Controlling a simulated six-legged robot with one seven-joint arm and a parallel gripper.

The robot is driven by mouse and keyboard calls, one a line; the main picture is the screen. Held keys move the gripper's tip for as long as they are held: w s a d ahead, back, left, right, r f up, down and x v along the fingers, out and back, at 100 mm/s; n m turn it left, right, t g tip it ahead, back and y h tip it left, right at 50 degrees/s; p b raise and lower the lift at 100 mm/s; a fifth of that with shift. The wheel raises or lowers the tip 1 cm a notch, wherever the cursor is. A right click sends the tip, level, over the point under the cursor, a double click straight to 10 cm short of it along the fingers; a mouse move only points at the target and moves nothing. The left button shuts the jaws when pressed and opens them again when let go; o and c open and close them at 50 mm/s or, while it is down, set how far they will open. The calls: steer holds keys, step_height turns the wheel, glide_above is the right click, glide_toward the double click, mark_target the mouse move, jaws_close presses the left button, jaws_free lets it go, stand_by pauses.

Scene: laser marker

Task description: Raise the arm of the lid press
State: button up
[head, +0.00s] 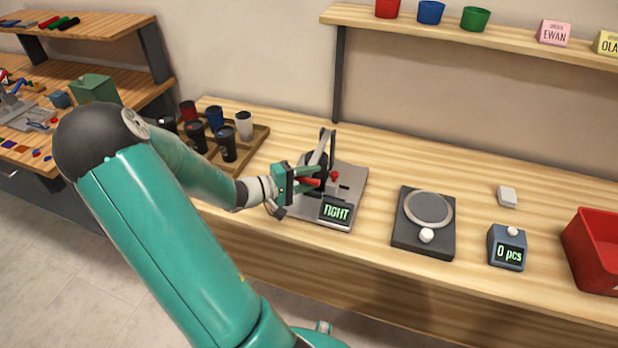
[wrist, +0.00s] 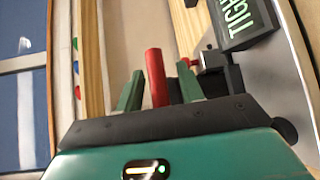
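The lid press stands on a grey base plate (head: 352,190) in the middle of the bench. Its metal arm (head: 319,150) slopes from the top of a dark upright down toward my gripper. A red handle (head: 311,182) sits at my gripper (head: 301,182). In the wrist view the red handle (wrist: 157,78) stands between my two green fingers (wrist: 159,90), with gaps visible on both sides, so the gripper is open around it. The press display (head: 337,211) reads TIGHT. A red knob (head: 334,175) is beside the handle. My gripper hides part of the press.
A wooden tray (head: 262,140) with several cups stands behind left. To the right are a dark plate with a ring (head: 425,245), a counter reading 0 pcs (head: 507,248), a small white block (head: 507,196) and a red bin (head: 597,250). A shelf (head: 460,32) hangs above.

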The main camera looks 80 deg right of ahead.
jaws_close()
steer(key=shift+r, duration=0.1)
